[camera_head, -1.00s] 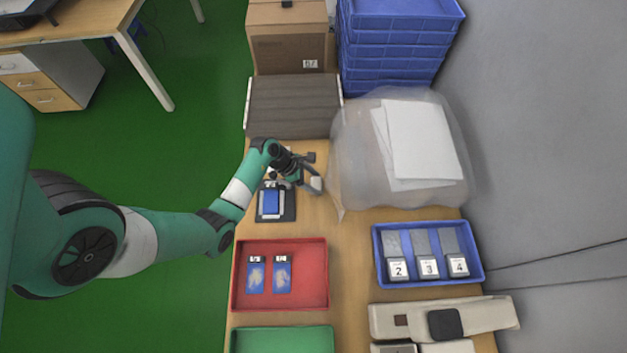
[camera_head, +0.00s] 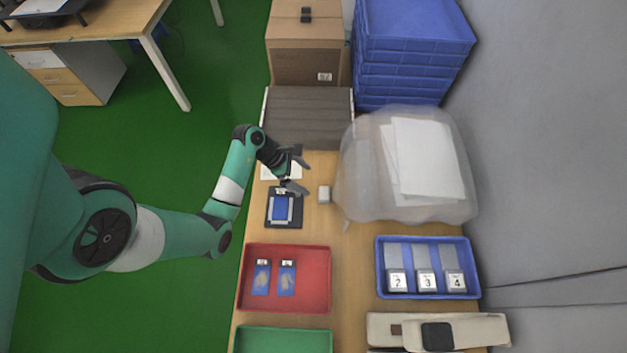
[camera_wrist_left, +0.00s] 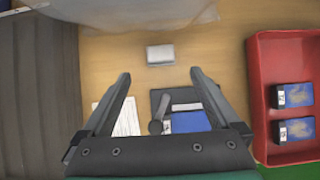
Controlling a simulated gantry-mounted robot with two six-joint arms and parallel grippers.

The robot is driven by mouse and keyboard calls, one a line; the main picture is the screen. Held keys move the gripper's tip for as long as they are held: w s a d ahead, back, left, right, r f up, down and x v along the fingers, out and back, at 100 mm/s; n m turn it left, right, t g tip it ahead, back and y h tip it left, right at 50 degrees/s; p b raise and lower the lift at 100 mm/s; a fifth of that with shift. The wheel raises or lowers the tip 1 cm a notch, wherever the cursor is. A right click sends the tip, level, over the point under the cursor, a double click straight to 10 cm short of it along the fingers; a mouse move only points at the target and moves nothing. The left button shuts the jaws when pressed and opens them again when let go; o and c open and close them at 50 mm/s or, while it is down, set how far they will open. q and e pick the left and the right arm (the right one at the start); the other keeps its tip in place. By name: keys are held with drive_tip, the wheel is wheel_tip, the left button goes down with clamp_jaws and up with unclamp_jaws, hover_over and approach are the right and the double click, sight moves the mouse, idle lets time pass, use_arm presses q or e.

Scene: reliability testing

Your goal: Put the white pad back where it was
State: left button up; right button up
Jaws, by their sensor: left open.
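The white pad (camera_head: 324,194) is a small pale block lying on the bare wooden table, right of the black fixture. It also shows in the left wrist view (camera_wrist_left: 160,54), just beyond the fingertips. My left gripper (camera_head: 303,175) is open and empty, apart from the pad and to its left; its two fingers also show in the left wrist view (camera_wrist_left: 160,75). The black fixture (camera_head: 284,225) holds a blue device (camera_head: 281,208) and sits beside the gripper. A white printed sheet (camera_head: 268,172) lies partly under my gripper. My right gripper is out of view.
A red tray (camera_head: 318,285) with two blue items and a green tray (camera_head: 285,340) lie toward the front. A blue tray (camera_head: 430,240) with numbered grey blocks and a translucent bag (camera_head: 355,165) stand to the right. A ribbed grey plate (camera_head: 308,118) lies behind.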

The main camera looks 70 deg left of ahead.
use_arm(q)
drive_tip(key=shift+s+a+r, duration=0.1)
drive_tip(key=shift+s+r, duration=0.25)
drive_tip(key=shift+r, duration=0.1)
